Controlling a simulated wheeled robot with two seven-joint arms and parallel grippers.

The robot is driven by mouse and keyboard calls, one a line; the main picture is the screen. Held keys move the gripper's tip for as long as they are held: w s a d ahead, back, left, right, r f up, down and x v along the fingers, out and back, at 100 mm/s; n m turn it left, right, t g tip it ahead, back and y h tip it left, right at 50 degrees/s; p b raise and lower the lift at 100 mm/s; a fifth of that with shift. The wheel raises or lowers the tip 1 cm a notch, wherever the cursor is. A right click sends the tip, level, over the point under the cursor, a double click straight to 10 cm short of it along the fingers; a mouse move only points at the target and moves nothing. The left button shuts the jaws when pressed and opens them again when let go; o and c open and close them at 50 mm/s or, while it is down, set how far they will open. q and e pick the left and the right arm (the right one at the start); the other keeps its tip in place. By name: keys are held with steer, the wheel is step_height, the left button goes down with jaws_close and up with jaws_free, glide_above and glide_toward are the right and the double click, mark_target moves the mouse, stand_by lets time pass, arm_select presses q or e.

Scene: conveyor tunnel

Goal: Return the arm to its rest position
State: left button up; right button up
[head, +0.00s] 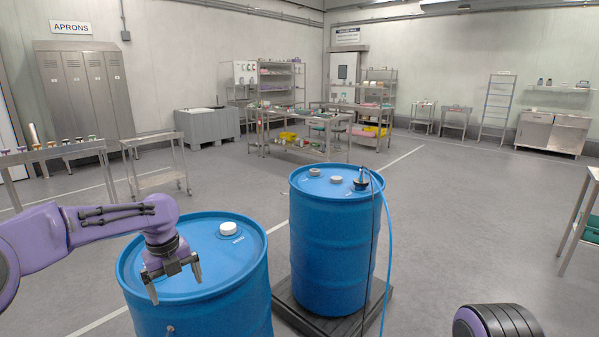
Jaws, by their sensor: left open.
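My left arm comes in from the left. Its gripper (174,283) points down with its two fingers apart and nothing between them. It shows in front of the near blue drum (220,312), over the left part of its top; I cannot tell the exact height above the lid. A white cap (228,228) sits on that drum's lid, behind and to the right of the gripper. My right gripper is not in view; only a dark, ribbed part of my right arm shows at the bottom right.
A second blue drum (333,250) stands on a dark pallet (376,311), with a fitting (361,181) and a blue hose on top. A steel table (60,153) stands at left, and a shelf edge (578,222) at right. The floor right of the drums is clear.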

arm_select(q)
steer(key=w+d+f+n+t+h, duration=0.2)
steer(key=w+d+f+n+t, duration=0.3)
steer(key=n, duration=0.6)
steer(key=s+d+f+n+t+y, duration=0.1)
steer(key=s+f+n, duration=0.2)
steer(key=f+n, duration=0.4)
steer(key=s+f+n+t, duration=0.1)
steer(key=s+f+n, duration=0.2)
steer(key=f+n, duration=0.4)
steer(key=s+a+f+n+g+y, duration=0.1)
steer(key=s+a+f+n, duration=0.1)
steer(key=s, duration=1)
steer(key=s+a+f+n+g+y, duration=0.2)
steer(key=s+f+n, duration=0.2)
steer(key=s, duration=0.9)
steer(key=s+a+f+n+g+y+b, duration=0.1)
steer(key=s+a+f+n, duration=0.1)
steer(key=s+f, duration=0.6)
steer(key=s+n, duration=0.1)
steer(key=s, duration=0.3)
steer(key=shift+s+a+n+y, duration=0.2)
steer(key=shift+a+n+y, duration=0.1)
steer(key=shift+a, duration=0.1)
steer(key=shift+s, duration=0.1)
